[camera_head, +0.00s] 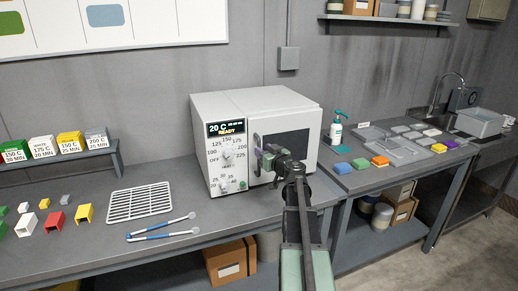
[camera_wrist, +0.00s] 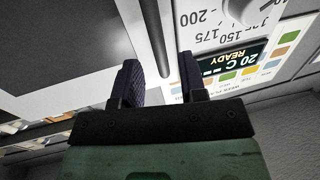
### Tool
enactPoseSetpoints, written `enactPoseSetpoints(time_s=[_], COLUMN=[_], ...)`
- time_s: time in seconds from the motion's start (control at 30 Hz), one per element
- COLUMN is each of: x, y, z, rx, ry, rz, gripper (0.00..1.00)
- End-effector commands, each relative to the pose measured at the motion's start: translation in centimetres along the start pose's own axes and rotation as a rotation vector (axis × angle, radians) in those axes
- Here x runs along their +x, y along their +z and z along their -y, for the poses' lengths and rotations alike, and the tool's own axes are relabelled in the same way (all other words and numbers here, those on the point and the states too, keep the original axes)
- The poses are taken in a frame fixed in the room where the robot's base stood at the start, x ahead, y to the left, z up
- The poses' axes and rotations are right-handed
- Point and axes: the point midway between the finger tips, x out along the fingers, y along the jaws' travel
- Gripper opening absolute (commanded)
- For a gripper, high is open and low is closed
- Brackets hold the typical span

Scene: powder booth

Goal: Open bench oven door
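The white bench oven (camera_head: 223,105) stands on the grey bench in the middle of the head view. Its door (camera_head: 310,142), with a dark window, looks shut. The dark upright door handle (camera_head: 256,167) is at the door's left edge, partly hidden by my gripper (camera_head: 265,161). In the wrist view, the handle bar (camera_wrist: 155,35) runs down toward the space between the two dark fingers of my gripper (camera_wrist: 160,72). The fingers are apart, with visible gaps on both sides of the bar. I cannot tell how deep the bar sits between them.
The oven's control panel (camera_head: 226,157) with knobs and a display reading 20 C READY is left of the door. A wire rack (camera_head: 140,202) and blue-handled tongs (camera_head: 163,235) lie on the bench to the left. A soap bottle (camera_head: 336,130) stands right of the oven.

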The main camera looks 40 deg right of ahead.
Motion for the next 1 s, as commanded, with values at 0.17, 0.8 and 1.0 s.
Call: enactPoseSetpoints(time_s=[0.17, 0.8, 1.0], x=[3.1, 3.5, 3.5], y=[0.0, 0.0, 0.0], z=[-0.1, 0.1, 0.1], rx=[0.000, 0.001, 0.001], ry=[-0.001, -0.001, -0.003], rz=[0.000, 0.000, 0.000], gripper=[0.39, 0.00, 0.00])
